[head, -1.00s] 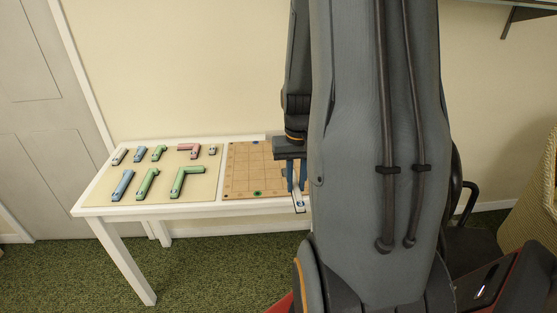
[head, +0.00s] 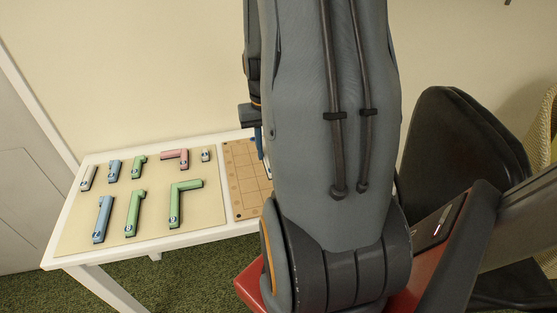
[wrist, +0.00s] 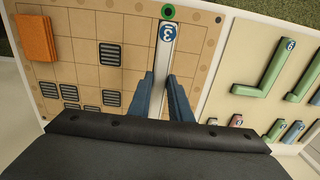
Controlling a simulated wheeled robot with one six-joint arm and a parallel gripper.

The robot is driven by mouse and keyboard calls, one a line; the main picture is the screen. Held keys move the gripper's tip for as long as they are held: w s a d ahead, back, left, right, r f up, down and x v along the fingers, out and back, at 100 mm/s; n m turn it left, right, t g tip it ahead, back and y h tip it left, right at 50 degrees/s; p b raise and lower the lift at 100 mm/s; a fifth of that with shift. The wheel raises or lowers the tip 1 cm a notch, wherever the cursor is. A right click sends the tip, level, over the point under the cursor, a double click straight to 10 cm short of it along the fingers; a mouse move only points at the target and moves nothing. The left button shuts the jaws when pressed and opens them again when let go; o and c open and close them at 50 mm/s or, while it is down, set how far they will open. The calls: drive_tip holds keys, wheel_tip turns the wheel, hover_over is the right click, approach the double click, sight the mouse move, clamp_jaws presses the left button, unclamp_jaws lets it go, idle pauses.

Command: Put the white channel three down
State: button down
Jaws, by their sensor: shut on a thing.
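The white channel three (wrist: 164,60) has a blue badge with a 3 at its far end. My gripper (wrist: 160,88) is shut on it, one blue finger on each side. In the head view my arm hides most of the gripper and the right part of the board (head: 240,170); a blue finger (head: 258,140) shows at the arm's left edge.
The board has several dark slotted squares (wrist: 110,53) and an orange block (wrist: 35,38). Left of it in the head view, a beige mat (head: 85,225) holds green, blue, pink and white pieces on the white table (head: 195,238). A black chair (head: 465,150) stands at the right.

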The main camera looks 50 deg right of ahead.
sight(267, 182)
drive_tip(key=shift+f+p, duration=0.6)
drive_tip(key=shift+f, duration=4.05)
drive_tip(key=shift+a+f, duration=0.1)
drive_tip(key=c, duration=1.6)
unclamp_jaws()
wheel_tip(267, 182, up, 12)
drive_tip(key=shift+r+b, duration=0.15)
drive_tip(key=shift+b, duration=0.75)
drive_tip(key=s+a+n, duration=0.1)
drive_tip(key=a+n, duration=0.1)
drive_tip(key=a, duration=0.6)
drive_tip(key=a+r+n, duration=0.1)
drive_tip(key=a+n, duration=0.1)
drive_tip(key=a, duration=0.6)
drive_tip(key=s+a+r+n, duration=0.1)
drive_tip(key=a+n, duration=0.1)
drive_tip(key=a, duration=0.6)
drive_tip(key=shift+s+a+r+n+t, duration=0.2)
drive_tip(key=shift+s+r+n+t, duration=0.1)
drive_tip(key=shift+s+t, duration=0.1)
